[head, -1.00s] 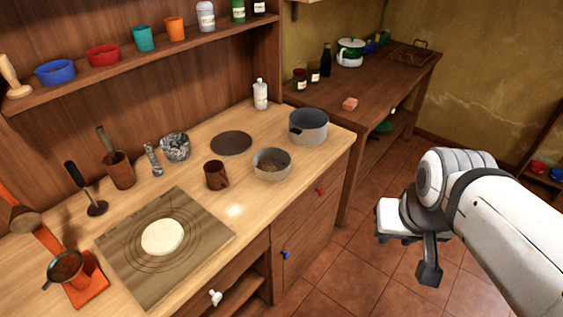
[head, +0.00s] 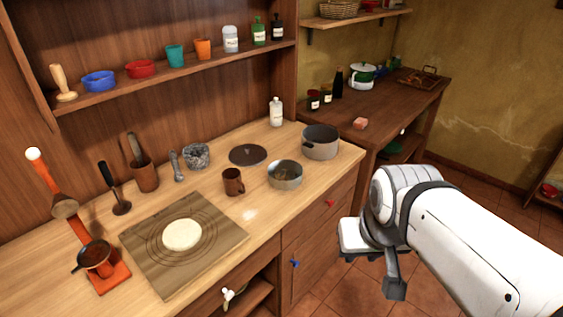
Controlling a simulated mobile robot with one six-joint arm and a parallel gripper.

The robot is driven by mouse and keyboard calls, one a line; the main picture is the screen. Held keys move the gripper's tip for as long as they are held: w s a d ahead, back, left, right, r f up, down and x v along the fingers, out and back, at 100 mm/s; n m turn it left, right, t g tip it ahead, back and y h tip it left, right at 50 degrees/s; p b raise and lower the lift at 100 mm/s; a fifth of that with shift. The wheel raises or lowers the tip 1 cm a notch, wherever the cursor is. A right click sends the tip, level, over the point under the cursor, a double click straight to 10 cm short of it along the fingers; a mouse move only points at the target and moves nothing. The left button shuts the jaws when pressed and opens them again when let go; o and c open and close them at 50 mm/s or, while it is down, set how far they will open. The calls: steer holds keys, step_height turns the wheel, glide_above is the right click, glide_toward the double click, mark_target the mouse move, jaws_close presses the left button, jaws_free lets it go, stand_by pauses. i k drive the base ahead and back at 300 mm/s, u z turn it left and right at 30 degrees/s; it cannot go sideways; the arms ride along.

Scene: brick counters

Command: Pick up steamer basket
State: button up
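A woven basket (head: 338,9) sits on the upper wall shelf at the top of the head view, partly cut by the top edge. It is the only woven basket I see, but I cannot tell for sure that it is the steamer basket. My gripper (head: 372,270) hangs at the lower right over the floor, in front of the counter and far from the basket. It touches nothing that I can see. Its fingers are not clear enough to show whether they are open or shut.
The upper shelf (head: 365,19) is high above the back counter (head: 385,113), which holds a white-green pot (head: 361,77) and bottles. The near counter (head: 200,275) holds a grey pot (head: 320,143), a saucepan (head: 285,175), a mug (head: 233,182) and a board (head: 160,265). Floor is free beside my arm.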

mark_target(293, 167)
steer(key=z, duration=0.05)
steer(key=i, duration=1)
steer(key=u, duration=0.05)
